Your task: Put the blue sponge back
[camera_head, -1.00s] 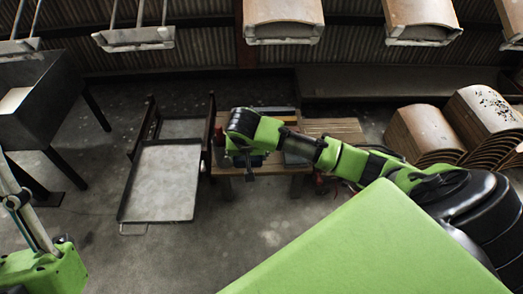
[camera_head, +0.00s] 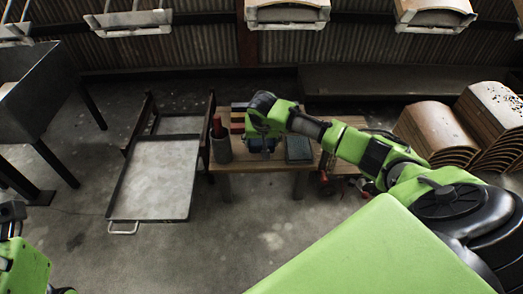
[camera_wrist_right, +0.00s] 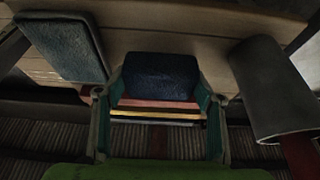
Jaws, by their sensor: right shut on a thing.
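The blue sponge (camera_wrist_right: 160,77) is a dark blue block between the two fingers of my right gripper (camera_wrist_right: 160,88) in the right wrist view. The fingers are shut on its sides. In the head view my right gripper (camera_head: 262,146) is over the left part of the wooden table (camera_head: 240,164), and a little blue shows under it. Whether the sponge touches the table top is not clear. My left gripper (camera_head: 11,214) is only partly in view at the lower left edge, and its fingers cannot be made out.
A grey cylindrical cup (camera_head: 221,151) with red items stands left of my right gripper. A grey-blue slab (camera_head: 298,149) lies to its right. Red and yellow strips (camera_wrist_right: 155,112) lie near the sponge. A flat metal cart (camera_head: 156,180) stands left of the table. Hangers pass along the back.

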